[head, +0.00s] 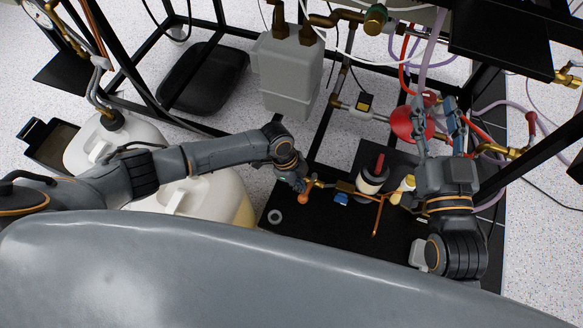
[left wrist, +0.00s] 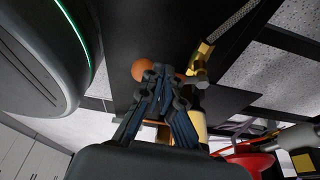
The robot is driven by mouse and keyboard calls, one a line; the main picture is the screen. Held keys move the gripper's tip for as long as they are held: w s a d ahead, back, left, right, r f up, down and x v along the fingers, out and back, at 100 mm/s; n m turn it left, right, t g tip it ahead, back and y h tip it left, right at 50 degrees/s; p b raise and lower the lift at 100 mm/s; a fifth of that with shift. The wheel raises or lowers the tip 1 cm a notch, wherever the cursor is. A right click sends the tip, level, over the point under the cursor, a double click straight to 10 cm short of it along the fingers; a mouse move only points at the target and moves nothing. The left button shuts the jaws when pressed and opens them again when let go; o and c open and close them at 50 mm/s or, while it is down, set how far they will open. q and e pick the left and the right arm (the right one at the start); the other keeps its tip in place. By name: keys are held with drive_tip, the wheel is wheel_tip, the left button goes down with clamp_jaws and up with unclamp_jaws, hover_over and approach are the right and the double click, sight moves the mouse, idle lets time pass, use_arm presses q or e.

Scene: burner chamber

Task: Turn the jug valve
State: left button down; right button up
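In the head view, a white jug (head: 205,197) stands below my left forearm, and another white jug (head: 108,140) with a dark cap is at far left. My left gripper (head: 297,183) is by a small orange knob (head: 303,198) and a brass fitting (head: 318,183). In the left wrist view, its fingers (left wrist: 163,78) are drawn together beside the orange knob (left wrist: 142,70) and brass fitting (left wrist: 202,64); I see nothing clearly between them. I cannot tell which fitting is the jug valve. My right gripper (head: 437,112) is open, with a red round part (head: 408,124) behind one finger.
A grey box-shaped tank (head: 287,75) hangs on the black frame. Copper pipework (head: 378,212) and a white cylinder with a red top (head: 373,175) stand over the black base plate (head: 335,238). Red and purple hoses run around my right gripper.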

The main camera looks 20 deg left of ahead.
use_arm(q)
drive_tip(key=shift+s+a, duration=0.1)
drive_tip(key=shift+s, duration=0.15)
